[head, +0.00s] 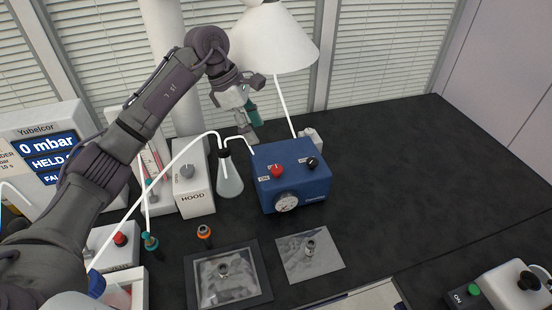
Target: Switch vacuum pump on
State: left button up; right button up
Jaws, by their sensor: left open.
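The vacuum pump is a blue box (292,178) on the black bench, right of the middle in the head view. On its top are a red knob (277,170) and a black knob (312,162). A round gauge (286,201) is on its front. A white tube runs from it to a flask (229,178) on its left. My left gripper (251,122) is open and empty, behind and above the flask, to the upper left of the pump. It is apart from the pump's knobs. My right gripper is out of view.
A white HOOD control box (193,190) stands left of the flask. A Yubelcor display (45,150) reads 0 mbar at the left. Two flat bags (309,262) lie in front.

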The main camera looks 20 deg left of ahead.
aim_at(276, 168)
pick_arm(q)
jog(key=p+x, duration=0.3)
jog(key=x, duration=0.8)
jog(key=shift+f+p, duration=0.1)
jog(key=shift+p, duration=0.2)
jog(key=shift+x, duration=0.8)
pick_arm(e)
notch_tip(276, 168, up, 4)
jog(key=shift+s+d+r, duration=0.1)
pick_arm(q)
jog(key=shift+c, duration=0.4)
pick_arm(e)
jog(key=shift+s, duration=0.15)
pick_arm(q)
grip_shut()
